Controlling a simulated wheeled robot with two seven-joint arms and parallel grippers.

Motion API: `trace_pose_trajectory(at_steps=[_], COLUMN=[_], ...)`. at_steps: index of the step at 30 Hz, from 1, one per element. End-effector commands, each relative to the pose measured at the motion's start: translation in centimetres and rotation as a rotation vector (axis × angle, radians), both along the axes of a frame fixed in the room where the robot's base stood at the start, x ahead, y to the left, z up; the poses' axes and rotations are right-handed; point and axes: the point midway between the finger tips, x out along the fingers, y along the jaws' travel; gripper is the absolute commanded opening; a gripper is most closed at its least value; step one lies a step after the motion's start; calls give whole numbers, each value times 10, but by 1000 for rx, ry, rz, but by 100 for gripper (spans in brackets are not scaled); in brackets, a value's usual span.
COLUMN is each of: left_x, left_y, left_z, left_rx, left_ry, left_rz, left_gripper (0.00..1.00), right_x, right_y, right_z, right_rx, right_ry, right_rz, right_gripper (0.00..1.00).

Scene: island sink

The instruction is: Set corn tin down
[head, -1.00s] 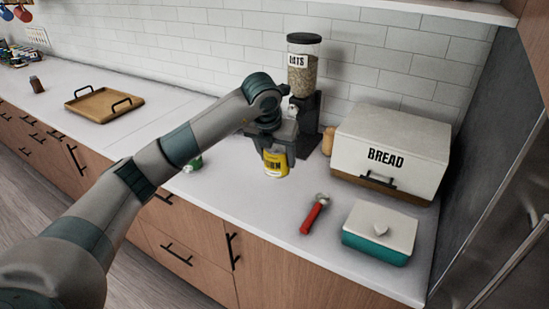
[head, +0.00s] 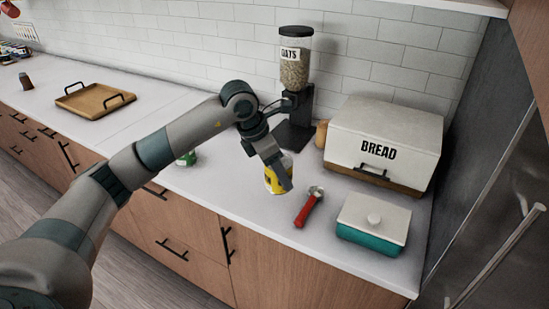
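The yellow corn tin (head: 271,182) is low over the counter or on it, left of the red-handled tool. I cannot tell whether its base touches the counter. My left gripper (head: 277,176) is at the tin, reaching down from the upper left. One finger crosses the front right of the tin and hides part of it. The other finger is hidden, so I cannot tell whether the gripper grips the tin. My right gripper is not in view.
The red-handled tool (head: 307,208), a teal butter dish (head: 371,237) and the bread box (head: 385,150) stand to the right. The oats dispenser (head: 294,75) is behind. A wooden tray (head: 94,102) lies at the left. A green item (head: 187,159) sits partly behind my arm.

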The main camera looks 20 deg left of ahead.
Motion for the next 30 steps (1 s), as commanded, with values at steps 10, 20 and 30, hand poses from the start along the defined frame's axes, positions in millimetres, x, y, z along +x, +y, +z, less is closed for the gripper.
trace_pose_trajectory(at_steps=[10, 20, 30], left_x=[-47, -100, -162], left_y=[-28, -47, -56], left_z=[-15, -25, -31], left_rx=[-1, 0, 1], left_ry=[1, 0, -2], left_rz=[-670, -1374, -2129], left_gripper=[23, 23, 23], right_x=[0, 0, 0], right_y=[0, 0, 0], right_z=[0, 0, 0], right_rx=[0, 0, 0], right_ry=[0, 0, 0], right_rz=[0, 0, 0], right_gripper=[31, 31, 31])
